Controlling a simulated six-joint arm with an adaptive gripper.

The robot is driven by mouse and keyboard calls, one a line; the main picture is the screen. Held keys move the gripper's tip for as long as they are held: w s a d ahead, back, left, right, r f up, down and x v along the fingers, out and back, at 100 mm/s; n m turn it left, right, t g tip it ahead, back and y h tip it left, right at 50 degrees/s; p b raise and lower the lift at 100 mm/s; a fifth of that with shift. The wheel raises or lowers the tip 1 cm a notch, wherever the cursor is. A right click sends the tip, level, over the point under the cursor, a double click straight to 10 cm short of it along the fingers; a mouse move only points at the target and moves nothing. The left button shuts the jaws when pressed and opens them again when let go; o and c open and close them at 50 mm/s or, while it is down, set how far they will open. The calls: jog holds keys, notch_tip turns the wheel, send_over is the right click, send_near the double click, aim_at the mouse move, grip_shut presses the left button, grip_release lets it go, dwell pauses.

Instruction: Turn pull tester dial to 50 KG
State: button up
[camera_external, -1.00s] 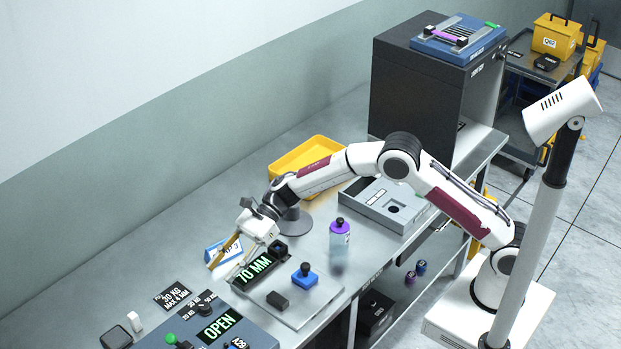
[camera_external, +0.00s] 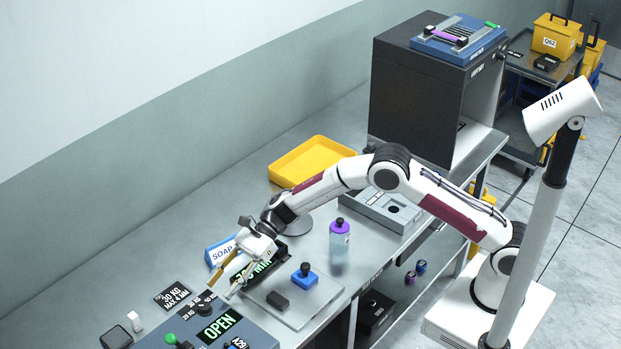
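The pull tester (camera_external: 160,341) is a blue-grey panel at the bottom left, with a display (camera_external: 219,326) reading OPEN in green. Its dial (camera_external: 204,308) is a small black knob behind the display. Labels by it read 20 KG and 30 KG; I cannot make out a 50 KG mark or where the knob points. My gripper (camera_external: 220,290) is above and just right of the dial, apart from it. Its brown finger and white finger are spread, with nothing visible between them. My gripper partly hides the MM display (camera_external: 262,272) behind it.
A black sign (camera_external: 173,296) reading 30 KG stands behind the tester. A green knob (camera_external: 170,338) is left of the OPEN display. A blue SOAP block (camera_external: 220,250), blue stamp-like piece (camera_external: 305,276), purple-capped bottle (camera_external: 340,240) and yellow tray (camera_external: 305,160) stand around my arm.

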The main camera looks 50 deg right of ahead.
aim_at(205, 308)
jog(key=shift+x, duration=3.25)
grip_shut()
